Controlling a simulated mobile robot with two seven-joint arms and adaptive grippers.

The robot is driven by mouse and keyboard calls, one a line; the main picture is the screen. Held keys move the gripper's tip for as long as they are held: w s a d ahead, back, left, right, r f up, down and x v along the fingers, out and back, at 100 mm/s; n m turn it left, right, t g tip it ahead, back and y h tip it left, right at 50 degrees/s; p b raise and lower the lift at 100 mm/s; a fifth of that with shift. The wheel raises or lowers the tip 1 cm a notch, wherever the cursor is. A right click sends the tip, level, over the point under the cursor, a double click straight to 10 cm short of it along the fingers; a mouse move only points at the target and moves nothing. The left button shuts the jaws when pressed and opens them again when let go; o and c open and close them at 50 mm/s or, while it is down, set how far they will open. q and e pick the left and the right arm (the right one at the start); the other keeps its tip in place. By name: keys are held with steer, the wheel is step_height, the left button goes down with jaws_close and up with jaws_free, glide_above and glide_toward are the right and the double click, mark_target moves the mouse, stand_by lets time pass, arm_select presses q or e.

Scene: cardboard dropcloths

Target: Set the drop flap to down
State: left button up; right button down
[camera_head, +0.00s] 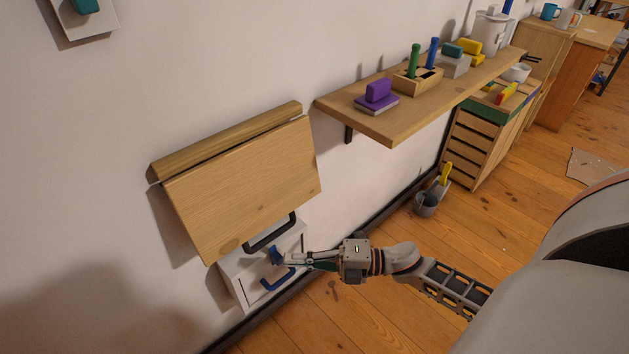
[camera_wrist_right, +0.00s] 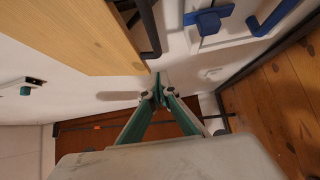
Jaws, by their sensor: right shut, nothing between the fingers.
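The drop flap (camera_head: 243,185) is a light wooden board on the white wall, below a narrow wooden strip. It hangs steeply from its upper edge; I cannot tell whether it lies fully against the wall. A black bar handle (camera_head: 270,233) shows at its lower edge. In the right wrist view the flap (camera_wrist_right: 75,35) fills the upper left, with the black handle (camera_wrist_right: 149,28) beside it. My right gripper (camera_head: 286,259) is shut and empty just below the flap's lower right part. Its closed tips (camera_wrist_right: 158,93) look apart from the handle. My left gripper is not in view.
Below the flap is a white wall box with a blue knob (camera_head: 277,255) and a blue handle (camera_head: 278,280), close to my right gripper. A wooden shelf (camera_head: 390,125) holding several items juts out at the right. A grey bucket (camera_head: 426,204) stands on the floor.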

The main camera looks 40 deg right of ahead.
mark_target(260, 248)
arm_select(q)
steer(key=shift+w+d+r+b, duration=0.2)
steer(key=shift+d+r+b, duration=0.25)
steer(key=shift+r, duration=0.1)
arm_select(e)
steer(key=w, duration=0.2)
steer(key=w+a, duration=0.1)
steer(key=w, duration=0.2)
steer(key=shift+a, duration=0.15)
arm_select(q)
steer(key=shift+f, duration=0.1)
arm_select(e)
steer(key=w, duration=0.1)
steer(key=w+f+b, duration=0.1)
steer(key=w, duration=0.1)
steer(key=shift+w+f, duration=0.2)
steer(key=shift+w, duration=0.05)
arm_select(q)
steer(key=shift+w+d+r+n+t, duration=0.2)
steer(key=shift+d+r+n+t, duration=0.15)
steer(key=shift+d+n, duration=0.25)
